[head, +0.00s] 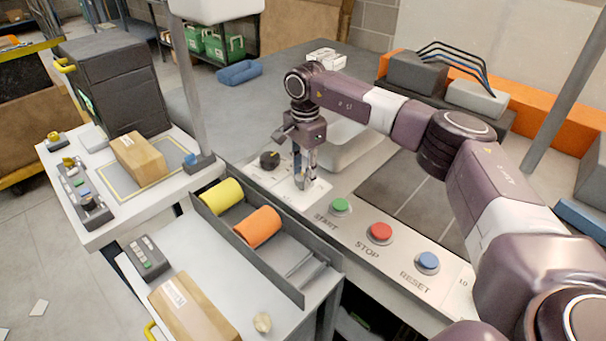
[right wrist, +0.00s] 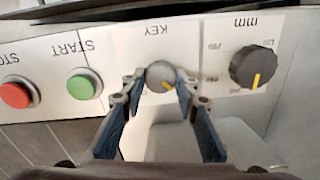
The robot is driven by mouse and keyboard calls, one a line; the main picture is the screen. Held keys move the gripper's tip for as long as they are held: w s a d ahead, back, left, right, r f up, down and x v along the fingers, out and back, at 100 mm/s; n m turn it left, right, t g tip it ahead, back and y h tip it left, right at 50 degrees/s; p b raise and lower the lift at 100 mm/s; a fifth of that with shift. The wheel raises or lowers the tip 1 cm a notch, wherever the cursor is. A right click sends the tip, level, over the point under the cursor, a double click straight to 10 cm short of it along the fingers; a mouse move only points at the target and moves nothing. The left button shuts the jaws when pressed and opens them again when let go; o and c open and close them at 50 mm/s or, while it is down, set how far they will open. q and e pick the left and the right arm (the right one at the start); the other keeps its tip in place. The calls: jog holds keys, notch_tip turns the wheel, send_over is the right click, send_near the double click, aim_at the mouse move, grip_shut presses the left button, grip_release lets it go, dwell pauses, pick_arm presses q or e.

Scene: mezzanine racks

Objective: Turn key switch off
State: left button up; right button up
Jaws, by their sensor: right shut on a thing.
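The key switch (right wrist: 158,73) is a round grey knob on a white plate labelled KEY. In the right wrist view its yellow mark points down and to the right. My right gripper (head: 304,178) reaches down onto the panel from above. It is shut on the key switch, with one blue-padded finger on each side of the knob, as the right wrist view shows (right wrist: 161,86). In the head view the fingers mostly hide the knob. My left gripper is not in view.
A black dial (head: 269,160) marked mm sits beside the key switch. Green START (head: 340,205), red STOP (head: 380,232) and blue RESET (head: 428,261) buttons line the panel. A grey tray (head: 290,284) with yellow and orange rolls stands in front. A white bin (head: 350,150) is behind.

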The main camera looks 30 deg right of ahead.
jog(key=shift+w+d+r, duration=0.1)
jog(key=shift+r, duration=0.05)
jog(key=o, duration=1.1)
jog(key=shift+o, duration=0.2)
notch_tip(320, 180, up, 12)
jog(key=shift+s, duration=0.3)
